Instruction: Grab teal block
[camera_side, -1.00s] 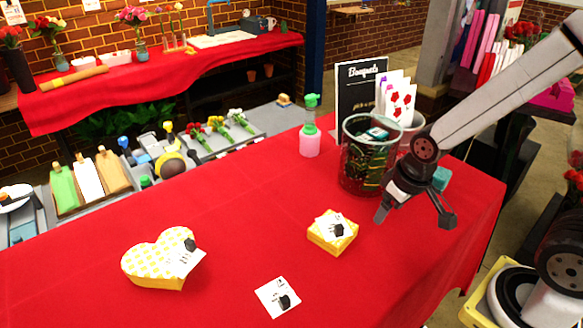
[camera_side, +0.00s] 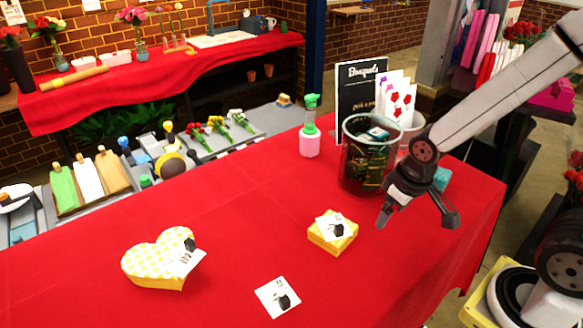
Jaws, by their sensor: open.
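A small teal block (camera_side: 441,179) sits on the red table (camera_side: 225,225) behind my gripper, to the right of the dark wire basket. My gripper's wrist hides part of the block. My gripper (camera_side: 418,221) is open and empty, its two fingers spread and pointing down over the right part of the table. It appears in front of the basket and block.
The dark wire basket (camera_side: 366,165) stands just left of my gripper, with a clear cup and a black sign (camera_side: 360,88) behind.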

